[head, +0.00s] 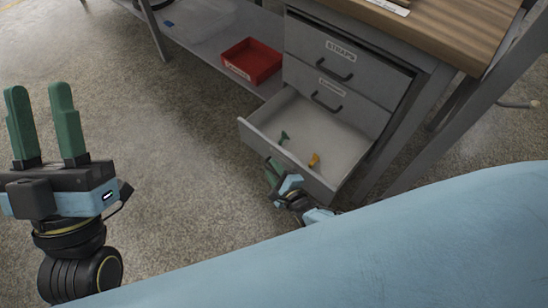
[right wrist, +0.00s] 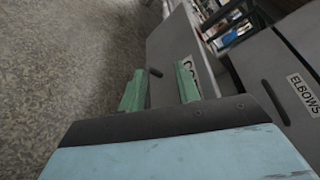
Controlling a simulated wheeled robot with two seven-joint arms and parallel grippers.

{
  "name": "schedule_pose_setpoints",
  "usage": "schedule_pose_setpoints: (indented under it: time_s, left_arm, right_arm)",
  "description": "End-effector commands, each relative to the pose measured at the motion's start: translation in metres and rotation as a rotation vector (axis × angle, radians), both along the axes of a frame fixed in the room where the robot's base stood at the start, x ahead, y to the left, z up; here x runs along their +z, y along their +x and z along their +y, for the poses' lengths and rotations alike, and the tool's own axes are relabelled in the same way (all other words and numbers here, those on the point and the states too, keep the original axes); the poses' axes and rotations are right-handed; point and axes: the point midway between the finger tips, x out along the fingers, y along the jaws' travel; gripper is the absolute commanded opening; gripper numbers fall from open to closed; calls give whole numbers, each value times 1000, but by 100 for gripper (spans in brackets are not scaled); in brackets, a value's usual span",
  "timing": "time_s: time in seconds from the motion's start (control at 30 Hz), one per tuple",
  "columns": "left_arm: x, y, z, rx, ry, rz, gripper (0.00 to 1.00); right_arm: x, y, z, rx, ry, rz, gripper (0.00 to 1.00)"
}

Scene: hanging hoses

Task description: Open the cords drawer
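In the right wrist view, the right gripper's (right wrist: 160,82) green fingers are apart, facing a grey drawer front (right wrist: 175,45). A dark handle (right wrist: 155,72) shows between the fingers. The label (right wrist: 190,66) is partly hidden by a finger; it seems to begin "CO". My left gripper (head: 40,92) is open and empty, away from the cabinet.
Two shut drawers (head: 345,62) with dark handles sit above the open one. In the right wrist view, a drawer labelled "ELBOWS" (right wrist: 303,92) is at the right. A red bin (head: 252,62) stands on a low shelf. Carpeted floor left of the cabinet is clear.

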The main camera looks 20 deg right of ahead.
Motion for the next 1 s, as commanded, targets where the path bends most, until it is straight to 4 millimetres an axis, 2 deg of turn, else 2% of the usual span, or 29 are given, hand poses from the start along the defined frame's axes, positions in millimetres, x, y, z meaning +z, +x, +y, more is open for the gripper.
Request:
schedule_pose_setpoints:
  time_s: [0.13, 0.53, 0.8, 1.0]
  left_arm:
    - [-5, 12, -3, -1, 42, 142, 36]
    - [-55, 37, -4, 12, 167, 546, 36]
    - [-103, 40, 4, 32, 248, 824, 36]
    - [-129, 34, 10, 41, 290, 977, 36]
  right_arm:
    - [15, 0, 0, 0, 0, 0, 33]
    - [40, 0, -1, -1, -1, 0, 33]
    - [51, -1, -1, -1, -2, 2, 33]
    - [58, -1, -1, -1, -2, 2, 33]
